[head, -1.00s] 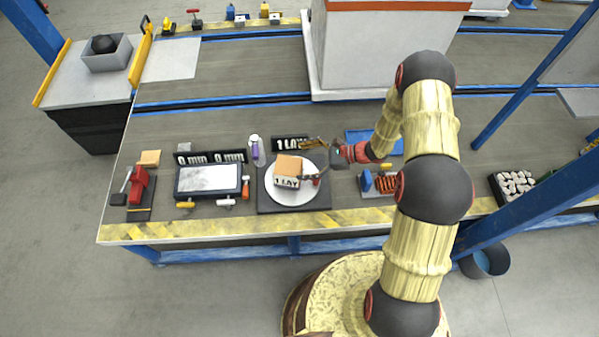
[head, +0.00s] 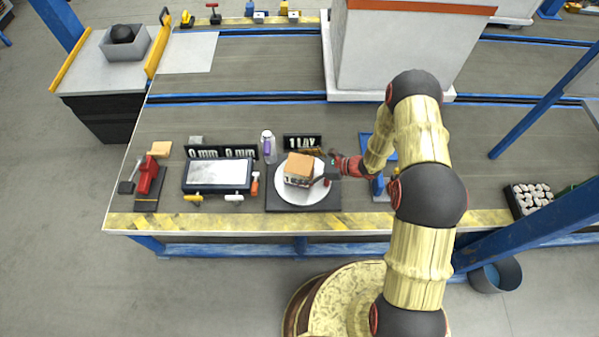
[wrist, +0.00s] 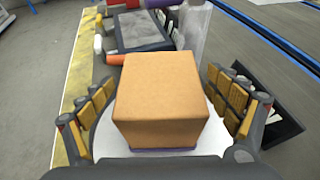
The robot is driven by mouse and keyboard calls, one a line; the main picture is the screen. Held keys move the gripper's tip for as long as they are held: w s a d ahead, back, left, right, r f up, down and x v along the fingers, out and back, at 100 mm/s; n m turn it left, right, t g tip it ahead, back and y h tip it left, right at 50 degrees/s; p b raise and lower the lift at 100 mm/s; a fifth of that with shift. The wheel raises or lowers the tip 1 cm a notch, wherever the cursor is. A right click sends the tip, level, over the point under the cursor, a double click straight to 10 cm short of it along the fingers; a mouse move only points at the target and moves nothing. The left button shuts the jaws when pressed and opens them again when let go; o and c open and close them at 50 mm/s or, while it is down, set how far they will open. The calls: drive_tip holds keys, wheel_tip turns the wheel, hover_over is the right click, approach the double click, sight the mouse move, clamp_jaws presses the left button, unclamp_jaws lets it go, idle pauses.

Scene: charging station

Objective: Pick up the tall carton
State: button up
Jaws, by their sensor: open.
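The carton (head: 299,168), a box with a plain orange-tan top and a printed side, stands on a round white plate (head: 293,194) on a dark square base. In the wrist view the carton (wrist: 160,98) fills the middle, between the two fingers of my gripper (wrist: 165,115). The fingers are spread, one to each side, with white plate showing between them and the carton. My gripper (head: 325,171) reaches in from the right in the head view. It is open and holds nothing. The carton's lower part is partly hidden in the wrist view.
A grey-topped panel (head: 217,175) with small handles lies to the left. A purple-and-white bottle (head: 268,147) stands behind the plate, near a black "1 LAY" sign (head: 302,142). A red tool (head: 148,177) is farther left. A striped yellow edge (head: 240,221) runs along the bench front.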

drive_tip(key=c, duration=0.3)
drive_tip(key=c, duration=1.4)
drive_tip(key=shift+r, duration=0.1)
